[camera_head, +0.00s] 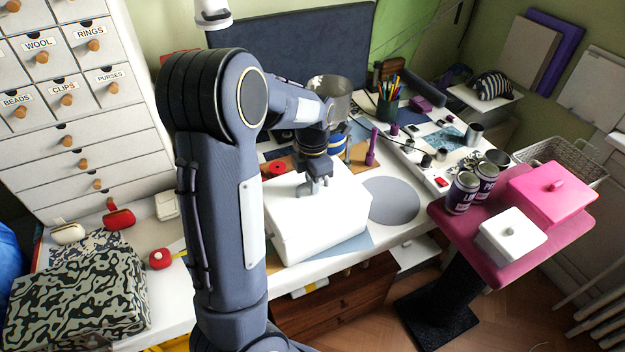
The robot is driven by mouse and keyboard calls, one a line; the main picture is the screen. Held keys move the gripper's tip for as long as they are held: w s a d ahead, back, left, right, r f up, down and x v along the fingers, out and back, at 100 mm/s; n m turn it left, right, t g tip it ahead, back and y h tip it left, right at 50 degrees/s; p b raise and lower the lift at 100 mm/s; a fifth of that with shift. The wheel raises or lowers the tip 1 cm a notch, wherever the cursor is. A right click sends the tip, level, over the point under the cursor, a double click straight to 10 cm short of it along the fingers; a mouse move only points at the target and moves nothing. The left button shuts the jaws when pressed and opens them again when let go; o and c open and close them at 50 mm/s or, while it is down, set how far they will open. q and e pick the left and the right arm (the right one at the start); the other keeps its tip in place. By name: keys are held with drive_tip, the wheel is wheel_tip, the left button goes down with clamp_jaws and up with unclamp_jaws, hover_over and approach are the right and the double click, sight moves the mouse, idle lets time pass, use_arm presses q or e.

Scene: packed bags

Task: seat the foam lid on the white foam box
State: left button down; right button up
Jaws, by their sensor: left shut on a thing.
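The white foam box (318,248) stands on the white worktable, near the middle of the view. Its white foam lid (347,205) is over the top of it. Lid and box look like one white block, and I cannot make out a gap or seam between them. My left gripper (315,192) points down at the middle of the lid and is shut on it, probably on a grip that the fingers hide. My left arm hides the box's left side. My right gripper is not in view.
A grey disc (391,200) lies right of the box. A metal pot (330,92) stands behind it. A pink stand (500,260) at the right holds cans, a pink box (552,192) and a small white box (511,235). A camouflage box (75,300) is at the left.

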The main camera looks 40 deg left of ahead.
use_arm(q)
drive_tip(key=shift+f, duration=0.15)
idle(0.6)
drive_tip(key=c, duration=1.4)
unclamp_jaws()
drive_tip(key=shift+c, duration=0.2)
